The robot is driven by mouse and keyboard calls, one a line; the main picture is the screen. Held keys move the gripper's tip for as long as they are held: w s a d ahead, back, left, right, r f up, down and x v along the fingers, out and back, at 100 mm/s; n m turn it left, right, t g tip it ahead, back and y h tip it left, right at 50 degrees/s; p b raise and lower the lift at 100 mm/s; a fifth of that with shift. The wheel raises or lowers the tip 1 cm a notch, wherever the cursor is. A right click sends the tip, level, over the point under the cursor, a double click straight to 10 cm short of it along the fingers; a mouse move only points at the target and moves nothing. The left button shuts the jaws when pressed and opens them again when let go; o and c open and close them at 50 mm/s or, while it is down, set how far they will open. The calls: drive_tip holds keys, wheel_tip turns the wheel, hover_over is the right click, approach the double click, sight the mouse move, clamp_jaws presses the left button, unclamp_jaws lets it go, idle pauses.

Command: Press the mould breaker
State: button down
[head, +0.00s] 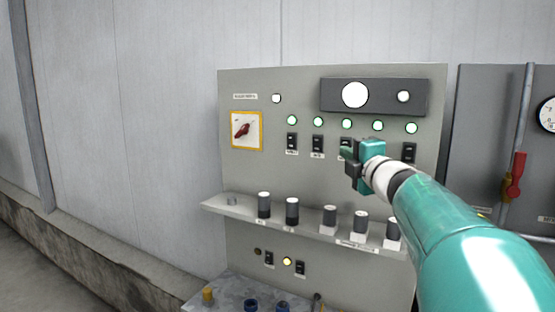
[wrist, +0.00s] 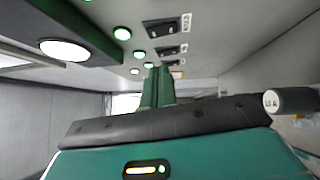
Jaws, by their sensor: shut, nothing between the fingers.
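A grey control panel (head: 262,175) carries a row of black rocker breakers under a row of lit lamps. The two left breakers (head: 292,142) (head: 317,145) and the right one (head: 408,152) show clearly in the head view. My gripper (head: 347,153) is in front of the row, partly covering the third breaker and hiding the place to its right. The breaker labels are too small to read, so I cannot tell which is the mould one. In the wrist view, my gripper (wrist: 157,72) is shut and empty, with several breakers (wrist: 167,27) beyond it. Contact cannot be told.
A shelf with several black and white knobs (head: 330,217) juts out below the breakers. A red rotary switch (head: 241,129) is at upper left. A second panel with a red-handled valve (head: 514,177) and pipe stands at right. Free floor lies at left.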

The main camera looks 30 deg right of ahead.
sight(341, 142)
drive_tip(key=w+d, duration=0.3)
drive_tip(key=shift+d+r, duration=0.3)
drive_tip(key=shift+d, duration=0.05)
drive_tip(key=shift+s+d, duration=0.1)
drive_tip(key=shift+d+r, duration=0.15)
drive_tip(key=shift+w+a, duration=0.2)
